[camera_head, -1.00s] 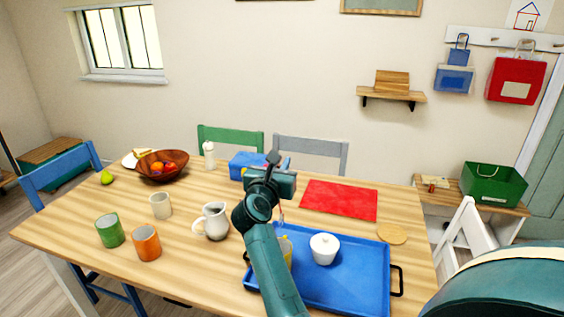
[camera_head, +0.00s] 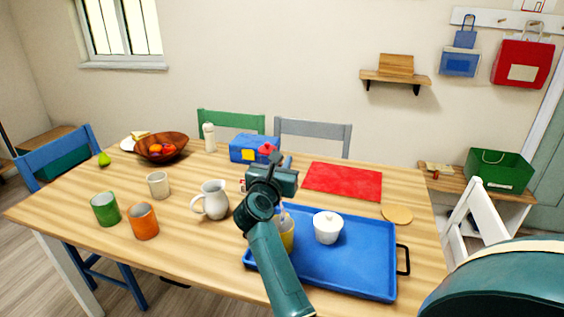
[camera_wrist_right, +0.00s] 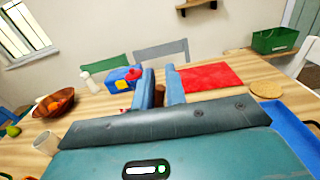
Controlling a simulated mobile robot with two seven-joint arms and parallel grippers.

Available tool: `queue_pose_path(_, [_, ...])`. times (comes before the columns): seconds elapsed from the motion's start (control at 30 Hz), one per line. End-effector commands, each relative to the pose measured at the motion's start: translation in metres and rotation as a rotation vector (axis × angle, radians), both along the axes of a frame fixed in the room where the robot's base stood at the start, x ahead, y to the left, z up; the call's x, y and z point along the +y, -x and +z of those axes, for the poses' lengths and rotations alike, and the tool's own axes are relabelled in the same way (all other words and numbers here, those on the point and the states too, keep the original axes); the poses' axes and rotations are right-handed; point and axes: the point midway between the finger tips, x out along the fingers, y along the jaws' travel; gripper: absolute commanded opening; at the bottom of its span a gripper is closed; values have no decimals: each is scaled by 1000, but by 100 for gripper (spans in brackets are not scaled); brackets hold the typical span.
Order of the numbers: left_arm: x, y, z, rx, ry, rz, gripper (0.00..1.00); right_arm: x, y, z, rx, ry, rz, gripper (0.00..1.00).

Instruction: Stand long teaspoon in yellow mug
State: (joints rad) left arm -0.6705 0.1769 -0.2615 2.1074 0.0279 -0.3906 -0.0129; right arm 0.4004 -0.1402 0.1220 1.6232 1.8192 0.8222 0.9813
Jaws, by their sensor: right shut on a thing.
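The yellow mug (camera_head: 288,236) stands at the left end of the blue tray, partly hidden behind my right arm. The long teaspoon (camera_head: 282,211) shows as a thin pale strip below my right gripper, over the mug's opening. Whether its lower end is inside the mug cannot be told. My right gripper (camera_head: 280,162) is shut on the teaspoon above the mug. In the right wrist view its two fingers (camera_wrist_right: 160,90) point away over the table, with a small brown patch between them. My left gripper is not in view.
Left of my arm stand a white jug (camera_head: 211,200), an orange mug (camera_head: 143,222), a green mug (camera_head: 105,209) and a cream cup (camera_head: 158,185). A red mat (camera_head: 342,181) lies behind the tray.

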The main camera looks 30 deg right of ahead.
Motion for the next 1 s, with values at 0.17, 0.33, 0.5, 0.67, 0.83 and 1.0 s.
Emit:
queue_pose_path(0.17, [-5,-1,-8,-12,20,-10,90,0,0,-19,1,-1,1,0])
queue_pose_path(0.33, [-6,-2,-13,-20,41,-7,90,0,0,-32,1,1,1,0])
queue_pose_path(0.5, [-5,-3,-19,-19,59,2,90,0,0,-42,1,1,0,0])
queue_pose_path(0.67, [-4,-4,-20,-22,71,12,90,0,0,-47,1,1,0,0])
queue_pose_path(0.83, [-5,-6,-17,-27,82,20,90,0,0,-48,0,0,0,0])
queue_pose_path(1.0, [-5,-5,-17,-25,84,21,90,0,0,-48,0,0,0,0])
